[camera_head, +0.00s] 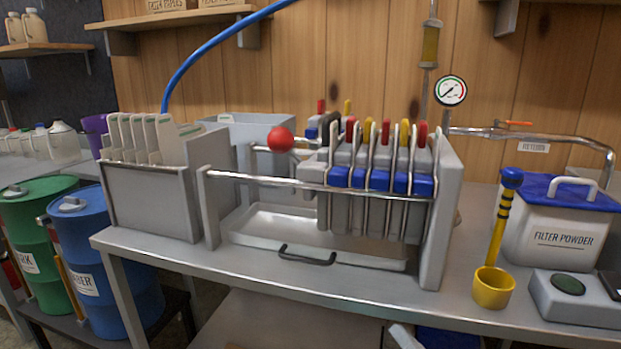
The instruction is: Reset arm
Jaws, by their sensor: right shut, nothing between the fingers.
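My left gripper is not in the picture. The filter press (447,210) stands mid-table with a row of grey plates, blue blocks and red and yellow handles. A red ball knob (281,139) is at its left end. A shallow tray (250,238) with a dark handle lies beneath.
A grey bin (150,202) of upright filter sheets stands at the left. A filter powder tub (558,240), a yellow scoop (493,288) and a scale (580,300) are at the right. Green (38,240) and blue drums (95,255) stand left of the table.

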